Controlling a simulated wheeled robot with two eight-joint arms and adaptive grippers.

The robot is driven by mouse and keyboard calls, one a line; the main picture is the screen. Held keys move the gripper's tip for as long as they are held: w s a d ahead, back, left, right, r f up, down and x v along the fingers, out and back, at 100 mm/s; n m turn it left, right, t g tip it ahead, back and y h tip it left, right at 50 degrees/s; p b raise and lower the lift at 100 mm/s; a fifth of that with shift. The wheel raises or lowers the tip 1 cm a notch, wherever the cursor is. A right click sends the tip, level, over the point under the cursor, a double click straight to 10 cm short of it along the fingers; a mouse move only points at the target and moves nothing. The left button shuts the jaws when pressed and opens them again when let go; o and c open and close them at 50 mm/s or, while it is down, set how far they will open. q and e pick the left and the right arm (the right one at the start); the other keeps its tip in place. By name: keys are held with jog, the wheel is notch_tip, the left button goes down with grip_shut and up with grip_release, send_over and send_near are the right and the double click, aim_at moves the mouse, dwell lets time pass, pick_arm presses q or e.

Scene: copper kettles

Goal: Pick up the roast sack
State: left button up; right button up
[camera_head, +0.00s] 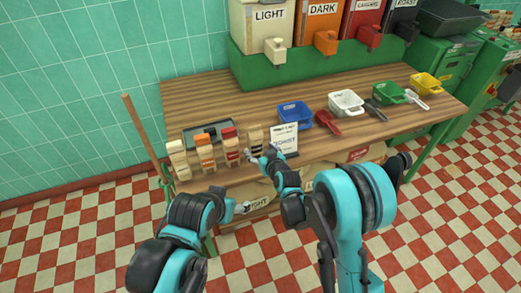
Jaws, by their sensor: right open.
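A white packet or card (285,138) with dark lettering that looks like "ROAST" stands upright at the table's front edge; whether it is a sack is unclear. Pale sacks (284,189) lie under the table, one lettered like "LIGHT", partly hidden by my arms. My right gripper (252,156) is open at the table's front edge, just left of the white packet and close to the dark-topped scoop-like block. I cannot tell whether it touches anything. My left gripper (241,208) is lower, in front of the shelf under the table; its fingers are too small to read.
Several upright blocks with cream, orange, red and dark tops stand at the table's (240,100) left front, before a grey tray (208,133). Blue (294,113), white (346,102), green and yellow bins stand right. Labelled dispensers (263,25) line the back. A wooden pole (145,135) leans left.

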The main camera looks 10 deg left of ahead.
aim_at(257, 146)
jog(key=b+x, duration=0.2)
jog(key=x, duration=0.5)
jog(key=shift+d+f, duration=0.1)
jog(key=shift+f, duration=0.05)
jog(key=shift+w, duration=0.3)
jog(key=shift+c, duration=0.6)
jog(key=c, duration=1.3)
